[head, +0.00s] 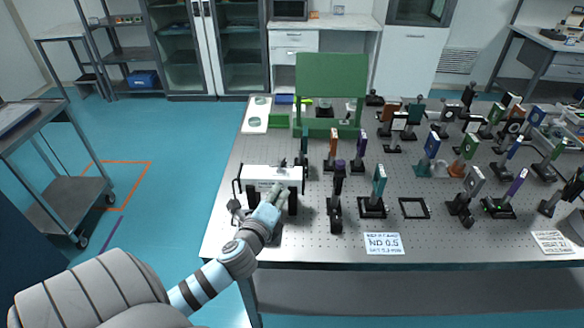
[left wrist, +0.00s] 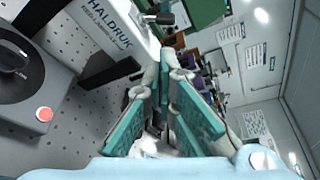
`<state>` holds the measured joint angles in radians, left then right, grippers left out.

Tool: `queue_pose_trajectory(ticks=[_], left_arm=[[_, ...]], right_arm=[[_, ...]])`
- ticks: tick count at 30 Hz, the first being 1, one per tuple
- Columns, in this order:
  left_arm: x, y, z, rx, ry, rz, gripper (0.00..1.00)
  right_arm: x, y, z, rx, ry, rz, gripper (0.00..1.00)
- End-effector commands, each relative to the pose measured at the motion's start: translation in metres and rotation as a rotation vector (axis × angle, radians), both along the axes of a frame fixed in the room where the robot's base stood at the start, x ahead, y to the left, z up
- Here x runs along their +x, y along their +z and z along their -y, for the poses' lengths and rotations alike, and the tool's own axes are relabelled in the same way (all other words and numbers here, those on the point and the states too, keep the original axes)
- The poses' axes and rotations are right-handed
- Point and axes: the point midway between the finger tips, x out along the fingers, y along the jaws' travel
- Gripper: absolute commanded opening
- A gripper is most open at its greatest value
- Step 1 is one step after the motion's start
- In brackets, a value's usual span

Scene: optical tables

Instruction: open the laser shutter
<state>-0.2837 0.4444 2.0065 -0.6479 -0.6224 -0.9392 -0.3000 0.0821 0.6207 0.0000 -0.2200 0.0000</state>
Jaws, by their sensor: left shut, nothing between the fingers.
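A white laser housing (head: 271,177) stands on dark supports near the left front of the optical table. Its HALDRUK lettering shows on the white housing (left wrist: 112,30) in the left wrist view. A small dark knob-like part (left wrist: 160,18) sticks out by the end of the housing; I cannot tell whether it is the shutter or how it is set. My left gripper (head: 277,190) is in front of the housing, near its right half. In the left wrist view its teal-padded fingers (left wrist: 168,62) are shut and empty, beside the housing. My right gripper is not in view.
Several post-mounted optics, one purple-topped (head: 338,182), stand close to the right. A green panel (head: 331,88) rises behind. An ND 0.5 card (head: 384,244) lies at the optical table's (head: 300,243) front edge.

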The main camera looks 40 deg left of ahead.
Motion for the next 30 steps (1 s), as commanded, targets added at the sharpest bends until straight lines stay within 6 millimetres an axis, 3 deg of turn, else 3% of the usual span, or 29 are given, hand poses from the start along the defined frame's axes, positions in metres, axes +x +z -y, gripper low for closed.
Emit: queue_pose_trajectory(ticks=[2, 14, 24, 30], left_arm=[[0.003, 0.007, 0.0, 0.043, -0.018, 0.008, 0.0], [0.011, 0.004, -0.003, 0.041, -0.016, 0.006, 0.0], [0.069, -0.006, -0.024, 0.038, -0.014, 0.007, 0.0], [0.091, -0.011, -0.032, 0.038, -0.015, 0.006, 0.0]], right_arm=[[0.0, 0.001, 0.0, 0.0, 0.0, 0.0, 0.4], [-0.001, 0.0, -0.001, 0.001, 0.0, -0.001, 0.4], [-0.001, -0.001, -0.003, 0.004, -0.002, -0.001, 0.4], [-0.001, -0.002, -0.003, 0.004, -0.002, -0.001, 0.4]])
